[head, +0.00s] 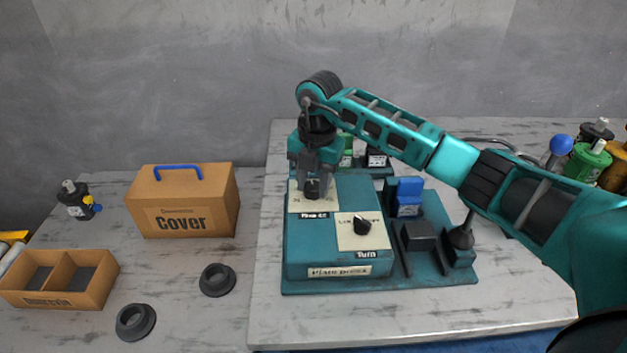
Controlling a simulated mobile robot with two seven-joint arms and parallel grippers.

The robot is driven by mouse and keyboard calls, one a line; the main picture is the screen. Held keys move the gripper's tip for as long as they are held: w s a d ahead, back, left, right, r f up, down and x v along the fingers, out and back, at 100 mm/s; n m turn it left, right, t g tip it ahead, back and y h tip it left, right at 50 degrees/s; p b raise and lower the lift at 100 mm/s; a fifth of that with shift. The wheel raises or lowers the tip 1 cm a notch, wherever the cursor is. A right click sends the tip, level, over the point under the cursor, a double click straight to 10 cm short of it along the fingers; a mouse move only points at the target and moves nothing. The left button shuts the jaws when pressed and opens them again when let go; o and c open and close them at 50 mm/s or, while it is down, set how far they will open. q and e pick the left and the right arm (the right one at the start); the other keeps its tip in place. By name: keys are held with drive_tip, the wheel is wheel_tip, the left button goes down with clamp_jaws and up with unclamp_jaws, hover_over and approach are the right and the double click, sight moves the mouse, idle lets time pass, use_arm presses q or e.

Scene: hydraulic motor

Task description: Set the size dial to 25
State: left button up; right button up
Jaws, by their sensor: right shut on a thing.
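The teal press (300,255) stands on the table, with two dial plates on its top. The back left plate (309,206) carries a dark dial (313,189), and its label is too small to read surely. My right gripper (313,184) points straight down and is shut on this dial. The fingers and wrist hide much of the dial and its scale, so its setting cannot be read. The front right plate (352,240) has a black knob (361,224) and a label reading "Turn". My left gripper is not in view.
A cardboard "Cover" box (190,205) with a blue handle stands left. Two black rings (217,280) and a divided box (62,285) lie in front of it. A blue block (408,195) and a blue-knobbed lever (560,147) stand right of the dials. My right arm crosses above.

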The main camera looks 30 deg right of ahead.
sight(317, 184)
drive_tip(key=n, duration=0.5)
drive_tip(key=shift+d, duration=0.1)
drive_tip(key=shift+n+b, duration=0.35)
drive_tip(key=shift+n, duration=2.15)
drive_tip(key=o, duration=1.1)
drive_tip(key=shift+c, duration=0.2)
wheel_tip(317, 184, up, 13)
drive_tip(key=shift+d, duration=0.3)
